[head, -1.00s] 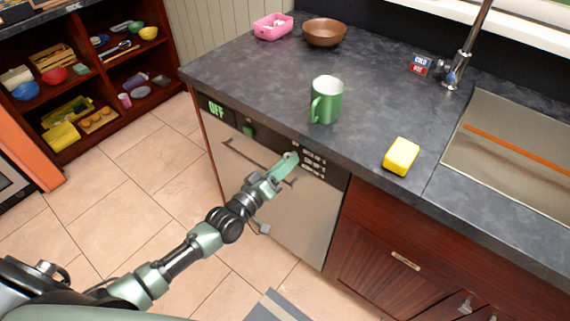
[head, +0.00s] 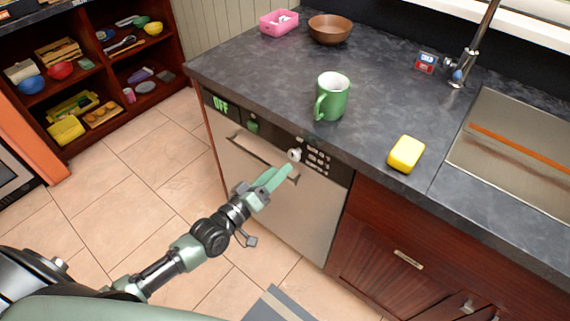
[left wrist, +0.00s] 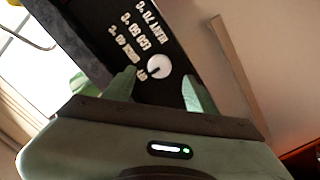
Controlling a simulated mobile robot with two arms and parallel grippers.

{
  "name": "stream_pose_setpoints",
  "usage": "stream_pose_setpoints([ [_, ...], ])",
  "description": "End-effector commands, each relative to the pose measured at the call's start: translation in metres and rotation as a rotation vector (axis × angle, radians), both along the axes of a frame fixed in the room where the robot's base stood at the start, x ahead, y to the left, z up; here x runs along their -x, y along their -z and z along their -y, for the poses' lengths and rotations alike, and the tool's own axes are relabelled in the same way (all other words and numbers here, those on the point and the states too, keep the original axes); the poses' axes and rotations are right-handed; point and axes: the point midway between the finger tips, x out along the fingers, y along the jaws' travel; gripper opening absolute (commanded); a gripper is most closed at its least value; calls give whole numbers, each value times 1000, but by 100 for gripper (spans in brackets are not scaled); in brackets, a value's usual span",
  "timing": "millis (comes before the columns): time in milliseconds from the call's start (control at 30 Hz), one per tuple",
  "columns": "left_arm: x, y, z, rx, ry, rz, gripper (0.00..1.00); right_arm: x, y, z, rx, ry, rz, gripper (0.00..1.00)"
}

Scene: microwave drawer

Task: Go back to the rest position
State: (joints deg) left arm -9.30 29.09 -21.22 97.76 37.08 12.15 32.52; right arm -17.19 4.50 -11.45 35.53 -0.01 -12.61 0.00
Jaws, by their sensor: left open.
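My left gripper (head: 277,180) is in front of the dishwasher (head: 275,200), near its control panel. In the left wrist view its two green fingers (left wrist: 160,90) stand apart with nothing between them in their grasp. A white round knob (head: 294,155) sits on the black panel just beyond the fingertips, and it also shows in the left wrist view (left wrist: 159,65) with white lettering beside it. Whether a fingertip touches the panel I cannot tell. My right gripper is not in view.
The dark counter (head: 250,75) holds a green mug (head: 332,97), a yellow sponge (head: 406,154), a brown bowl (head: 330,29) and a pink container (head: 279,22). A sink (head: 520,150) is at the right. Shelves with dishes (head: 85,80) stand at the far left.

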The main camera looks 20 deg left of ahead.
Motion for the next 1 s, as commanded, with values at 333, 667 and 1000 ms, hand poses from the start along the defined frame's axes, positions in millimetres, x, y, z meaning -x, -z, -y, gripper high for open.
stream_pose_setpoints([
  [333,21,0,-8,0,0,1,57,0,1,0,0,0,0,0],
  [667,21,0,-8,0,0,0,57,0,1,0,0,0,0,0],
  [1000,32,92,-29,-184,-48,-145,57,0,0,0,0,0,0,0],
])
